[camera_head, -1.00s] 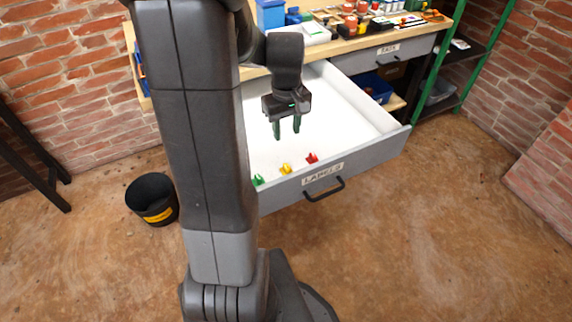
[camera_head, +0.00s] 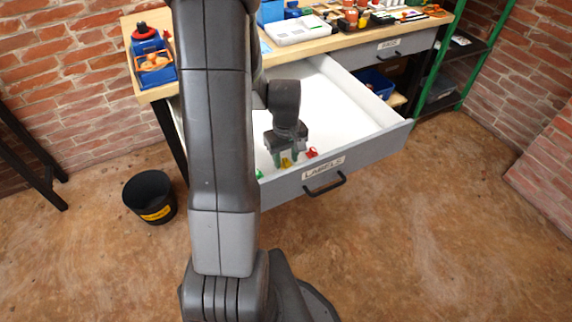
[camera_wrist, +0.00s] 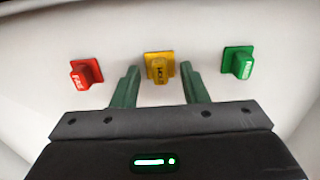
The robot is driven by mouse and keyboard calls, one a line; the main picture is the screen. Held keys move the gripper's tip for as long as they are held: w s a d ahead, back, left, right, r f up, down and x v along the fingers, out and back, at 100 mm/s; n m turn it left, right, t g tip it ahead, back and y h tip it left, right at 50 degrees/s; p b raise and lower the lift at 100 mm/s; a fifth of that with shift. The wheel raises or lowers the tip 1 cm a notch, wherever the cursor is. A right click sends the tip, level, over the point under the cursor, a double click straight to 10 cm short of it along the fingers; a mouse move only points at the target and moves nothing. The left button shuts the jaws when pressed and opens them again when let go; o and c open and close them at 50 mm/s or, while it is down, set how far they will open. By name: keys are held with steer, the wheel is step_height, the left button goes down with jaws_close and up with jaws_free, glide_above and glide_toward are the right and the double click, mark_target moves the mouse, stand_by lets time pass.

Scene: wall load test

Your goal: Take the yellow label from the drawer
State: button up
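The yellow label (camera_wrist: 159,67) lies in the open drawer, between a red label (camera_wrist: 86,73) and a green label (camera_wrist: 238,62) in the wrist view. In the head view the yellow label (camera_head: 286,162) shows at the drawer's front, partly hidden by my gripper. My gripper (camera_wrist: 160,85) is open, with its two green fingers apart on either side of the yellow label's line. In the head view my gripper (camera_head: 285,157) is low inside the drawer (camera_head: 345,160). I cannot tell whether the fingers touch the label.
The drawer's front wall with its handle (camera_head: 325,185) stands close to my gripper. The workbench (camera_head: 330,42) above holds tools and boxes. A black bucket (camera_head: 150,197) stands on the floor at left. The drawer's right side is clear.

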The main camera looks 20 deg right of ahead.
jaws_close()
stand_by(0.3)
